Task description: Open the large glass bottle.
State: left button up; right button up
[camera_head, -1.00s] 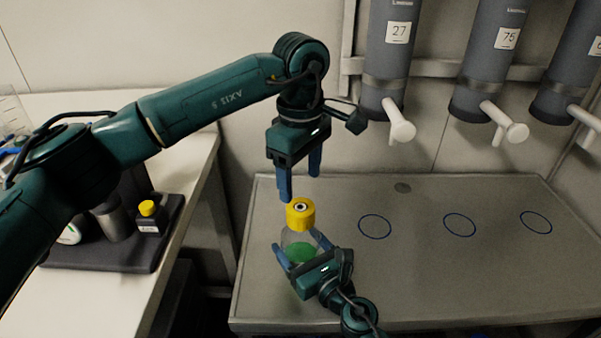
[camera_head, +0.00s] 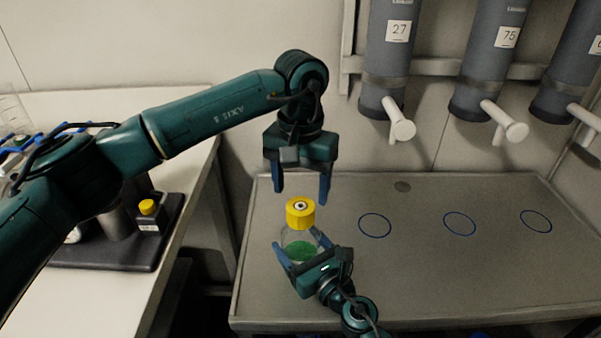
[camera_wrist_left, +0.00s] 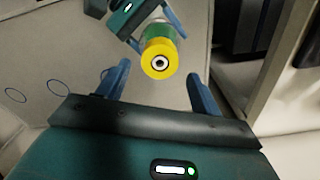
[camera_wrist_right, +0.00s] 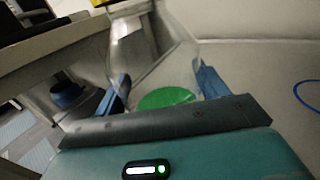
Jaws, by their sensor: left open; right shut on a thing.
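The large glass bottle (camera_head: 287,240) is clear, with a yellow cap (camera_head: 300,213) and something green at its bottom. It stands over the front left part of the grey table. My right gripper (camera_head: 300,252) is shut on the bottle's body from the front; the right wrist view shows the clear glass (camera_wrist_right: 150,50) between its fingers (camera_wrist_right: 160,92). My left gripper (camera_head: 300,190) is open and empty just above the cap, pointing down. In the left wrist view the cap (camera_wrist_left: 160,60) lies between and beyond the open fingers (camera_wrist_left: 160,85), apart from them.
Grey cylinders with white taps, one labelled 27 (camera_head: 388,50), hang above the back of the table (camera_head: 420,275). Blue circles (camera_head: 375,225) mark its clear right part. A white bench (camera_head: 185,150) at left holds a dark tray (camera_head: 105,255) with a small yellow-capped bottle (camera_head: 148,215).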

aim_at(301, 210)
pick_arm(q)
jog(key=shift+f, duration=2.8)
jog(key=shift+c, duration=0.3)
